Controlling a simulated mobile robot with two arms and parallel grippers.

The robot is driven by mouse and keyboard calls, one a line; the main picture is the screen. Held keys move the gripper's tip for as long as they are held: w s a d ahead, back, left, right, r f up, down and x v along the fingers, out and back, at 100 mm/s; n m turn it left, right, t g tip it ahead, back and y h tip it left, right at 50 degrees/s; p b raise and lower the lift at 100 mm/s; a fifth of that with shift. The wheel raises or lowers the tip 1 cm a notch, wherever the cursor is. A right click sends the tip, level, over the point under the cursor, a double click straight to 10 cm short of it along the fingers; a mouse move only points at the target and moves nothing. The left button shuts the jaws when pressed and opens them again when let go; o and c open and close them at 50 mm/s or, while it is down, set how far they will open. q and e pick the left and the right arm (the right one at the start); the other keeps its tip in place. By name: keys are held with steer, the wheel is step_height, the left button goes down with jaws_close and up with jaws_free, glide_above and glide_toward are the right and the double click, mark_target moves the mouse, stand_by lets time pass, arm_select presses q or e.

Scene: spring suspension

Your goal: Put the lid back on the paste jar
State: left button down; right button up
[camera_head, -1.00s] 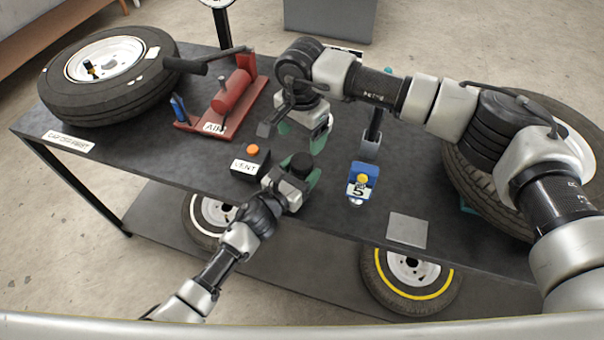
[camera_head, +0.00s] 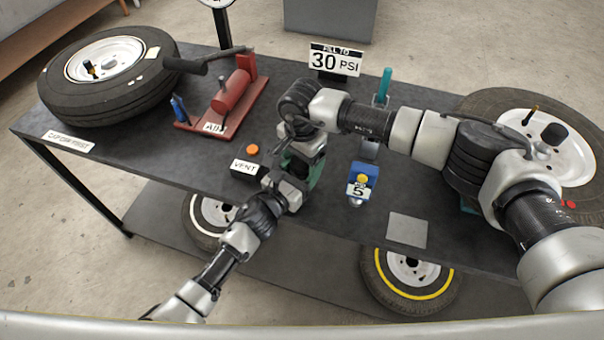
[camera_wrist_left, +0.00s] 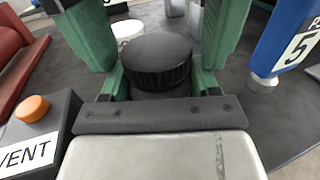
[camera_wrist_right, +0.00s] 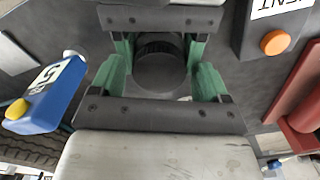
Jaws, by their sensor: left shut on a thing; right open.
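A black round lid-like piece with a ribbed edge (camera_wrist_left: 155,60) is between the fingers of my left gripper (camera_wrist_left: 160,88), which is shut on it. A dark part shows just under the ribs; I cannot tell whether it belongs to a jar. My right gripper (camera_wrist_right: 160,85) is open, its green fingers on either side of the same black piece (camera_wrist_right: 160,72), apparently not closed on it. In the head view my right gripper (camera_head: 302,165) largely hides the piece. A white round thing (camera_wrist_left: 125,30) stands just behind it in the left wrist view; it may be the jar.
The VENT box (camera_head: 247,168) with an orange button is close left. A blue bottle marked 5 (camera_head: 362,180) is close right. The red AIR stand (camera_head: 228,105), a tyre (camera_head: 70,100) and a 30 PSI sign (camera_head: 335,60) are farther off. A grey plate (camera_head: 407,231) lies near the front edge.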

steer(key=c, duration=0.9)
steer(key=o, duration=1)
steer(key=shift+r, duration=0.1)
steer(key=shift+r, duration=2.2)
steer(key=shift+c, duration=0.5)
step_height(320, 180, up, 4)
steer(key=shift+f, duration=0.2)
steer(key=shift+f, duration=0.1)
